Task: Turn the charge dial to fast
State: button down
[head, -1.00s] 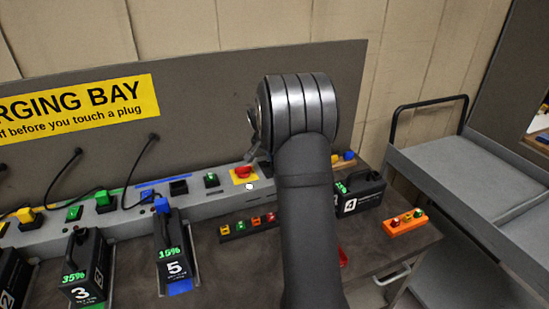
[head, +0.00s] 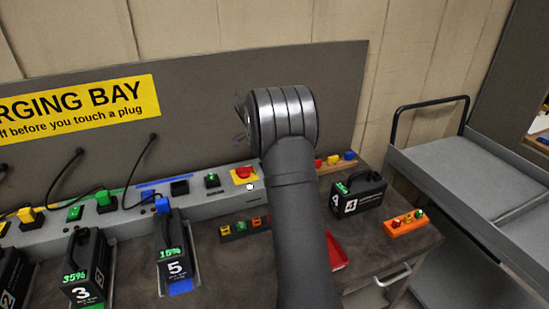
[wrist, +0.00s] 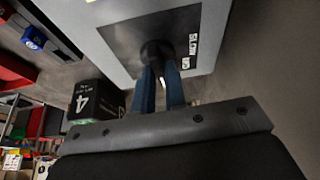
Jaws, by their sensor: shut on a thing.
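In the wrist view the charge dial (wrist: 156,52) is a dark round knob on a dark square plate (wrist: 120,35) set in a grey panel. White labels stand beside it; one reads "SLOW" (wrist: 192,44), the other is only partly legible. No "fast" label shows. My gripper (wrist: 159,74) has its two blue fingers closed on the knob. The white pointer mark (wrist: 162,82) shows between the fingers. In the head view my arm hides the dial and most of the gripper.
A red button on a yellow plate (head: 243,175) is left of my arm on the charging bench. Battery 4 (head: 360,196), an orange block with buttons (head: 405,222) and a red tray (head: 336,252) are right of it. A grey cart (head: 450,165) stands farther right.

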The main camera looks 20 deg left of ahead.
jog(key=shift+m, duration=0.4)
jog(key=c, duration=1.5)
grip_release()
jog(key=shift+o, duration=0.2)
jog(key=v, duration=1.7)
jog(key=shift+w+a+r, duration=0.15)
jog(key=shift+a+r, duration=0.1)
jog(key=shift+f, duration=0.1)
jog(key=x, duration=1.7)
jog(key=shift+d+f, duration=0.15)
jog(key=shift+d, duration=0.1)
